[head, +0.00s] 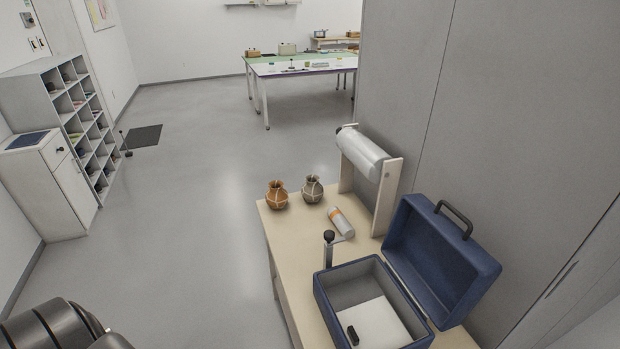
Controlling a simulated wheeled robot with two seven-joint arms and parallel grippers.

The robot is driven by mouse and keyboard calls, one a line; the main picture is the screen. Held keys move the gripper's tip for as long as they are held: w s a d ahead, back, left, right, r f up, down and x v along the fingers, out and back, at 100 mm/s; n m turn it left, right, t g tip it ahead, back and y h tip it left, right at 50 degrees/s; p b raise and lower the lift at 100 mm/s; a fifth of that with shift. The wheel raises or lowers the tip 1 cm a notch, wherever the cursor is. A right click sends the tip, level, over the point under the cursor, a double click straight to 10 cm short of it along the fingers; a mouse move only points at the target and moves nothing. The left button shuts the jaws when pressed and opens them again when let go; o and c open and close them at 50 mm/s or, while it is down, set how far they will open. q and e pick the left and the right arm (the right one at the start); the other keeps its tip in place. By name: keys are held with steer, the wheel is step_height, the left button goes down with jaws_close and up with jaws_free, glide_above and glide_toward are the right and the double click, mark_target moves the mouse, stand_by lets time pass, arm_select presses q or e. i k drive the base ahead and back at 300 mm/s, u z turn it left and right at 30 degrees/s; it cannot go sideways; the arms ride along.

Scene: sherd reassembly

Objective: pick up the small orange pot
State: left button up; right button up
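The small orange pot (277,195) stands upright near the far left corner of the wooden table (285,238). Pale bands cross its body. A grey-brown pot of similar size and shape (313,189) stands just to its right, with a small gap between them. Nothing touches or covers the orange pot. A dark part of my own arm shows at the lower left corner, well away from the pot. Neither of my grippers is in view.
A white and orange cylinder (341,222) lies right of the pots. A roll on a wooden stand (386,198) rises behind it. A black-knobbed post (329,250) and an open blue case (322,299) stand nearer. A grey wall closes the right side. Floor left of the table is clear.

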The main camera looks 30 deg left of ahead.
mark_target(276, 196)
steer(key=k, duration=0.5)
steer(key=u, duration=2.4)
steer(key=i, duration=1.75)
steer(key=z, duration=3.15)
